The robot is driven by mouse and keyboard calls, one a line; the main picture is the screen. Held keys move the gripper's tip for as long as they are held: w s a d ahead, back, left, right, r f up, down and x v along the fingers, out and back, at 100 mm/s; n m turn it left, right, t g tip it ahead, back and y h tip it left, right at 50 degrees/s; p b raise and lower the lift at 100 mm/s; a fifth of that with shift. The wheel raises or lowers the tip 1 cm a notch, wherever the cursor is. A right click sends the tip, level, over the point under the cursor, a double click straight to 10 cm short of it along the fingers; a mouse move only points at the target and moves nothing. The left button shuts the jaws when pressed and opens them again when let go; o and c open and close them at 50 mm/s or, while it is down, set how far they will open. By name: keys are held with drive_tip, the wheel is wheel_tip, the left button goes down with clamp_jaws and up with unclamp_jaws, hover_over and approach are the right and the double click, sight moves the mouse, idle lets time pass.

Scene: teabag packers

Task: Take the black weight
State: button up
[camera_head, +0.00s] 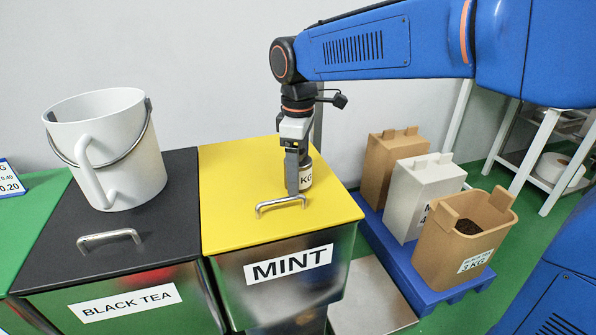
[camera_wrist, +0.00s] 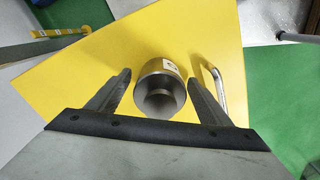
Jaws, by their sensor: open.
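A metal weight (camera_wrist: 161,92) with a pale label stands on the yellow lid of the MINT bin. It looks steel grey rather than black in the wrist view. In the head view the weight (camera_head: 306,173) shows partly behind my gripper, with "KG" on its label. My gripper (camera_head: 293,186) points down at the lid. In the wrist view my gripper (camera_wrist: 159,78) is open, with one finger on each side of the weight and a gap on both sides. No plainly black weight shows.
The yellow lid (camera_head: 235,185) has a metal handle (camera_head: 281,204) close to the weight. A white bucket (camera_head: 120,140) stands on the black BLACK TEA lid (camera_head: 60,225) at left.

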clamp_jaws()
idle(0.3)
drive_tip(key=shift+r, duration=0.1)
